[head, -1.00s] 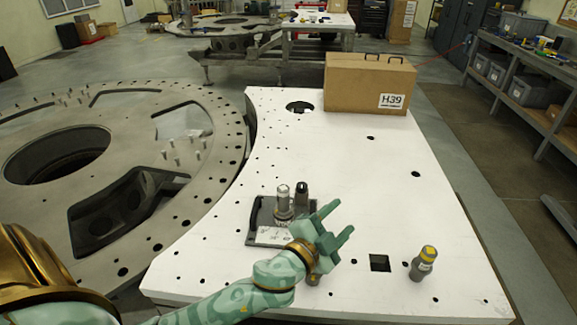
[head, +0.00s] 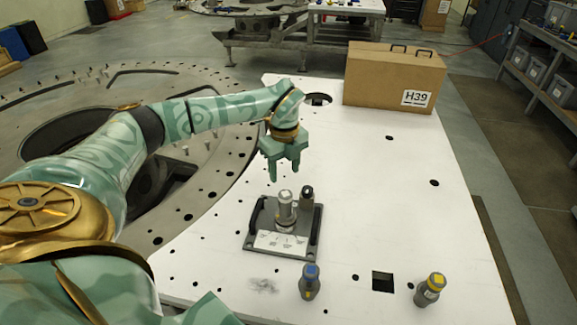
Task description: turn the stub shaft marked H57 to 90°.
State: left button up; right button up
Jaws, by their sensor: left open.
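A silver stub shaft (head: 285,211) stands upright on a dark grey base plate (head: 258,215) with black handles at its sides. A white scale label (head: 281,242) lies in front of the shaft. Its marks and any H57 lettering are too small to read. A shorter dark post (head: 306,199) stands just behind and to the right of the shaft. My left gripper (head: 284,175) points down with its fingers spread and empty. In the picture its fingertips are just above the shaft's top, apart from it. My right gripper is not in view.
The plate stands on a white table (head: 375,220) with holes. A brown case (head: 385,82) marked H39 sits at the back. The table's right side is mostly clear.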

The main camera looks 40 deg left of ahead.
aim_at(286, 193)
pick_arm(q)
jog(key=shift+f+b, duration=0.5)
jog(key=shift+f, duration=0.15)
notch_tip(286, 193, down, 4)
jog(key=b, duration=0.3)
jog(key=shift+d+b, duration=0.1)
jog(key=shift+b, duration=0.3)
jog(key=shift+f+b, duration=0.75)
jog(key=shift+f, duration=1.05)
jog(key=c, duration=0.7)
jog(key=shift+c, duration=0.2)
